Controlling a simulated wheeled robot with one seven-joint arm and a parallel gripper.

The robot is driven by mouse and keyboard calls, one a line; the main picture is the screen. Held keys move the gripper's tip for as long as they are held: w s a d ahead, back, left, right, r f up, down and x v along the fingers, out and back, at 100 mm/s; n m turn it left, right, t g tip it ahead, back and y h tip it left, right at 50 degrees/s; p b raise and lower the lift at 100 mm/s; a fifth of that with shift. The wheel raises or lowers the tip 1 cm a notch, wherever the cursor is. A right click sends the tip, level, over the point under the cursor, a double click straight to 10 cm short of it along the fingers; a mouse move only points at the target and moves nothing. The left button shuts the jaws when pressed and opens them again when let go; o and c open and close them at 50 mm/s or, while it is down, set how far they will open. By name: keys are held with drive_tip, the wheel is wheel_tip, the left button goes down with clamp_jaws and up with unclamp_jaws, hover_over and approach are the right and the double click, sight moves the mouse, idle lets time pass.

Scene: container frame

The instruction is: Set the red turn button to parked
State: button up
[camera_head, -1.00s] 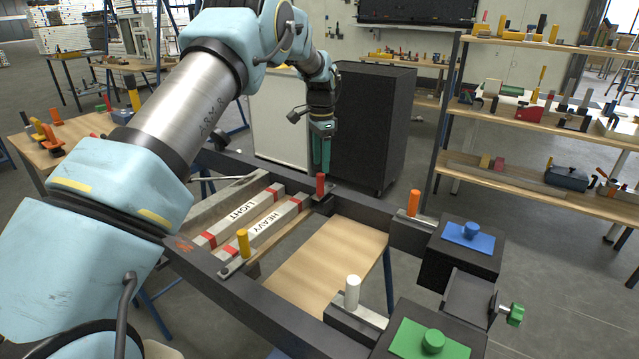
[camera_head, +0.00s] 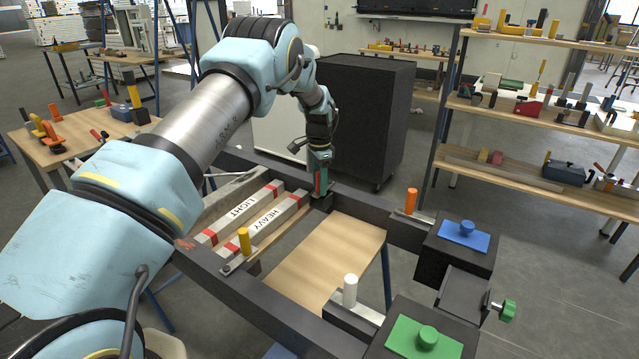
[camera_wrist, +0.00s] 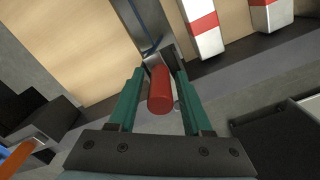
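The red turn button (camera_wrist: 160,92) shows in the wrist view as an upright red cylinder on the dark frame. My gripper (camera_wrist: 161,85) has its two green fingers on either side of it, with a small gap visible beside the button. In the head view my gripper (camera_head: 320,188) is low at the far side of the frame, and the red button is mostly hidden behind its fingers. The gripper looks open around the button; I cannot tell whether a finger touches it.
Bars marked LIGHT (camera_head: 243,209) and HEAVY (camera_head: 262,226) lie in the frame. A yellow button (camera_head: 244,241), a white one (camera_head: 350,290) and an orange one (camera_head: 411,200) stand around it. A black cabinet (camera_head: 375,115) stands behind.

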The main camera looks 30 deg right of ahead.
clamp_jaws()
idle(1.1)
